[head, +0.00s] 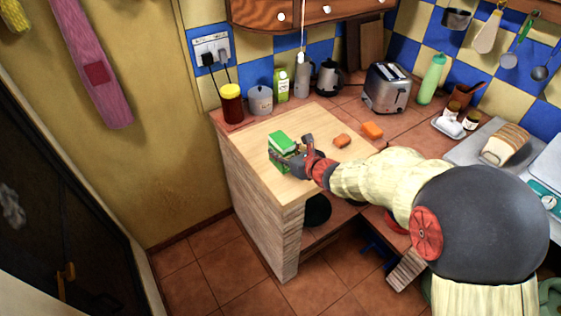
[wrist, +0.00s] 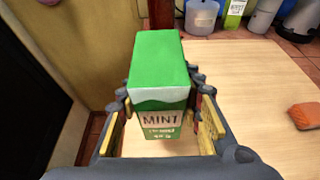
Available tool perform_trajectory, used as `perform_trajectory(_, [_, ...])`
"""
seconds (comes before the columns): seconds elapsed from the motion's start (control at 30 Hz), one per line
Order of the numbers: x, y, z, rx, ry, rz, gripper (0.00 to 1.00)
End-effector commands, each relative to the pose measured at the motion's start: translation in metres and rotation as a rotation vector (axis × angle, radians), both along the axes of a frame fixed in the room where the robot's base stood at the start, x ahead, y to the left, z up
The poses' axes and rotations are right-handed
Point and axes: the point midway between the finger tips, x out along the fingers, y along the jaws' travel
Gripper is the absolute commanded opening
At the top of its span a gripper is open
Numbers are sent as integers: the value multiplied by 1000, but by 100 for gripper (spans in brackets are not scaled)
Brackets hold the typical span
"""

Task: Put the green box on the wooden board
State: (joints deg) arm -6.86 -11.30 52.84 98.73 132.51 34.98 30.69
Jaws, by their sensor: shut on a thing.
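The green box (head: 281,142) has a white band and the word MINT on its front, seen in the wrist view (wrist: 158,75). My gripper (head: 292,160) is shut on it, with a finger on each side of the box in the wrist view (wrist: 162,112). The box is upright over the pale wooden board (head: 262,178), which covers the left end of the counter. I cannot tell whether its bottom touches the board. Its lower part is partly hidden by my gripper in the head view.
Orange-brown blocks (head: 342,141) lie to the right of the box. A yellow-lidded jar (head: 231,105), a grey canister (head: 260,100), a carton (head: 282,84) and a toaster (head: 387,88) stand along the back. The board's front left is clear.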

Motion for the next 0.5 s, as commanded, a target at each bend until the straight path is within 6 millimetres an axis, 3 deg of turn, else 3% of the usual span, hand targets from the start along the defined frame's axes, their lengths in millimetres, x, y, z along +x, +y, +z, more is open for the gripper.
perform_trajectory(0.23, [10, 4, -14, 0, 0, 1, 10])
perform_trajectory(0.5, [13, 4, -48, -1, -1, 0, 10])
